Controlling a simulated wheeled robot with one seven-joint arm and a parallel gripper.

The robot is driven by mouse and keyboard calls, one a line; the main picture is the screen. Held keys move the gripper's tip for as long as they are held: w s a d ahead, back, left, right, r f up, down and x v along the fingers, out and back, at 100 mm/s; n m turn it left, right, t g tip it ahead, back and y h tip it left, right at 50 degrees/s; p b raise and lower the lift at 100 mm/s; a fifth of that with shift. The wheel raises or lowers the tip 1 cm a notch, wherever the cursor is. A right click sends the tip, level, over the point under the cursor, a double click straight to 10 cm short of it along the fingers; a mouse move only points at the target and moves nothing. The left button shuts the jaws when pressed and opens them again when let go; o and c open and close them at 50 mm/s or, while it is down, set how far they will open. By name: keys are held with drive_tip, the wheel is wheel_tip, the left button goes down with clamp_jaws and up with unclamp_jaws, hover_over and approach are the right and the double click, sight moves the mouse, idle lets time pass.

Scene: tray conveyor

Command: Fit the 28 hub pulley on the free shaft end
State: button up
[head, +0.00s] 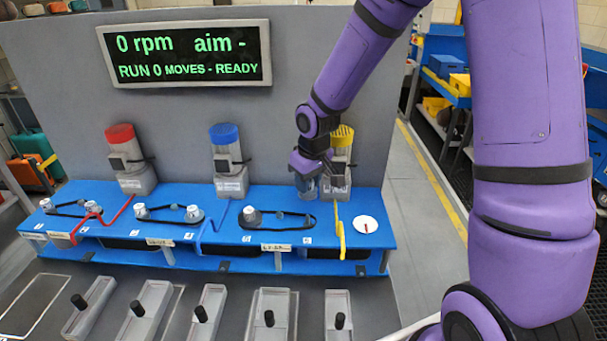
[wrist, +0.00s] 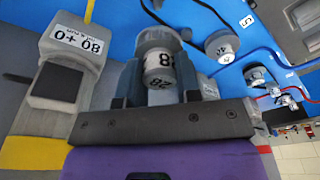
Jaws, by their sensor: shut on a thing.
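The 28 hub pulley (wrist: 160,62) is a grey cylinder with white bands marked 28. In the wrist view it sits between the two fingers of my gripper (wrist: 160,85), which is shut on it. In the head view my gripper (head: 306,188) is low over the right part of the blue deck (head: 375,250), just left of the yellow-capped motor (head: 340,158). Below it is the right end of a black belt (head: 290,226), looped at its left end around another pulley (head: 250,214). The free shaft end is not distinguishable. Whether the held pulley touches anything is unclear.
Blue-capped (head: 227,160) and red-capped (head: 130,160) motors stand to the left, with belted pulleys before them. The display (head: 186,54) reads 0 rpm.

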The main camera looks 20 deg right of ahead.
sight(308, 199)
idle(0.3)
drive_tip(key=shift+f, duration=2.9)
drive_tip(key=shift+f, duration=2.25)
drive_tip(key=o, duration=1)
drive_tip(key=shift+r, duration=0.1)
drive_tip(key=r, duration=0.3)
drive_tip(key=s+r, duration=0.1)
drive_tip(key=r, duration=0.6)
drive_tip(key=shift+s+d+r, duration=0.25)
drive_tip(key=shift+s+d, duration=0.05)
